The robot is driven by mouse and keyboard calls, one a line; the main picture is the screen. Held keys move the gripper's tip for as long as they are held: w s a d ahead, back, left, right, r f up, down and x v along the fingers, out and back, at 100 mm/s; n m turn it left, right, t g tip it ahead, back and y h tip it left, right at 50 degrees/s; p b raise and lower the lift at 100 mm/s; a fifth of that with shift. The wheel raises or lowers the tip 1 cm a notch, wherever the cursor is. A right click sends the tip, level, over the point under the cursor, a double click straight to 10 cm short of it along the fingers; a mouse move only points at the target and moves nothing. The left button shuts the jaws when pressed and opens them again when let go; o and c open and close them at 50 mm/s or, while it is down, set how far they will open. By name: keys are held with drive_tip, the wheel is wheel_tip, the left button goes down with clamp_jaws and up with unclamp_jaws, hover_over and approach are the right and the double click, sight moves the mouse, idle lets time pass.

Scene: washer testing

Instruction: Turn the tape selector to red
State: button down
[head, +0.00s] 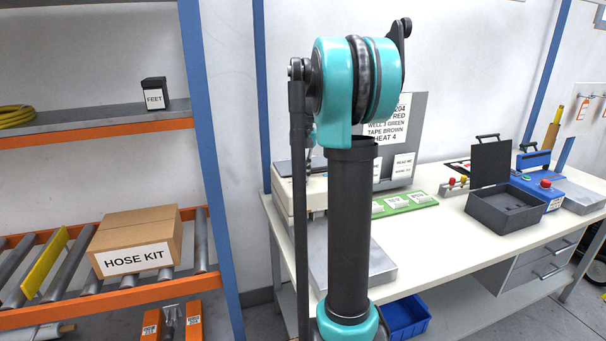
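I cannot make out a tape selector in the head view; a blue device (556,199) with a red button, a green spot and a small unreadable label stands at the right of the bench. A sign (389,122), partly hidden by my arm, shows "204", "RED", "WELL 3 GREEN", "TAPE BROWN" and "HEAT 4". My teal and dark arm stands in the middle of the view and hides part of the bench. My gripper is not in view.
The white bench (468,227) carries a dark open-lidded box (506,208), a green board (407,203) with white blocks, and a grey plate (383,268). A blue bin (406,316) sits below. Left, an orange-edged rack (110,136) holds a hose kit box (138,240).

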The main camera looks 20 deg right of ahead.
sight(303, 174)
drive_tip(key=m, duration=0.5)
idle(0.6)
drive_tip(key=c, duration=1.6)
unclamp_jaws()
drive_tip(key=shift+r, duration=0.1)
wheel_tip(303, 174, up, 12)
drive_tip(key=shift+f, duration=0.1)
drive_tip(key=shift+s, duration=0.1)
